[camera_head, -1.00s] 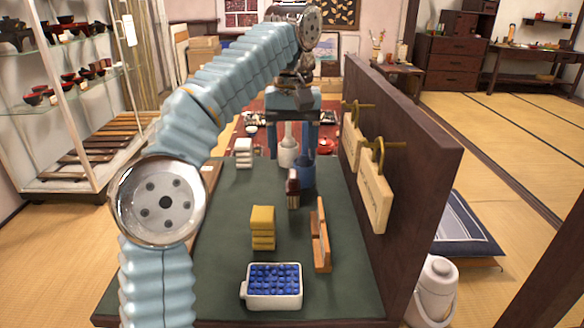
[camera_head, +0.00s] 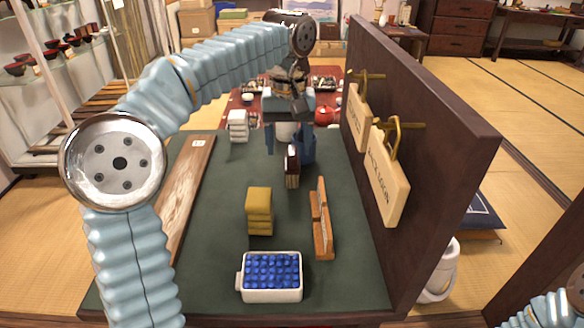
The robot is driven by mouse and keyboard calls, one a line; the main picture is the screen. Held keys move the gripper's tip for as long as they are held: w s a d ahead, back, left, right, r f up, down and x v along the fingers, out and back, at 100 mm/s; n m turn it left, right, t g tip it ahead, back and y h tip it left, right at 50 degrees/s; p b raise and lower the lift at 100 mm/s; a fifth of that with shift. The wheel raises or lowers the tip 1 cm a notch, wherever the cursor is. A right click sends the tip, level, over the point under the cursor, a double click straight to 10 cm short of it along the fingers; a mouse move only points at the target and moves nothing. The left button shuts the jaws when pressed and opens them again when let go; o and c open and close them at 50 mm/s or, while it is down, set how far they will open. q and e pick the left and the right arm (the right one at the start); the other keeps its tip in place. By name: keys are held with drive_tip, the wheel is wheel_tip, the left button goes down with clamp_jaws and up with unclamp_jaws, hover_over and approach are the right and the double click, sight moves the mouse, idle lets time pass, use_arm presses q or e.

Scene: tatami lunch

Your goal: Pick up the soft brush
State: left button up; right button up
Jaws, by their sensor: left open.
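I cannot tell for certain which thing is the soft brush. A small dark red-brown upright piece with a pale lower edge (camera_head: 292,168) stands on the green mat (camera_head: 220,215), in front of a blue cup (camera_head: 306,152). An orange-brown wooden piece with a narrow slot (camera_head: 321,222) stands nearer me. My left gripper (camera_head: 289,146) points down at the back of the mat, open. Its fingers are either side of a white vessel (camera_head: 286,131) and overlap the blue cup in the picture; contact cannot be told. My right gripper is out of view.
A wooden board (camera_head: 188,185) lies at left. A dark upright panel (camera_head: 430,130) with hanging wooden tags (camera_head: 386,175) borders the right.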

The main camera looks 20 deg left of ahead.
sight(292, 150)
use_arm(q)
drive_tip(key=f, duration=0.5)
drive_tip(key=shift+d+f, duration=0.1)
drive_tip(key=shift+d, duration=0.25)
drive_tip(key=c, duration=1.1)
drive_tip(key=shift+r, duration=0.7)
drive_tip(key=s+a+r, duration=0.2)
drive_tip(key=a+r, duration=0.2)
drive_tip(key=s+a+r, duration=0.2)
drive_tip(key=a+r, duration=0.1)
drive_tip(key=a, duration=0.1)
drive_tip(key=s+a+r, duration=0.2)
drive_tip(key=a+r, duration=0.2)
drive_tip(key=shift+s+a+r, duration=0.15)
drive_tip(key=shift+s+r, duration=0.2)
drive_tip(key=shift+s, duration=0.05)
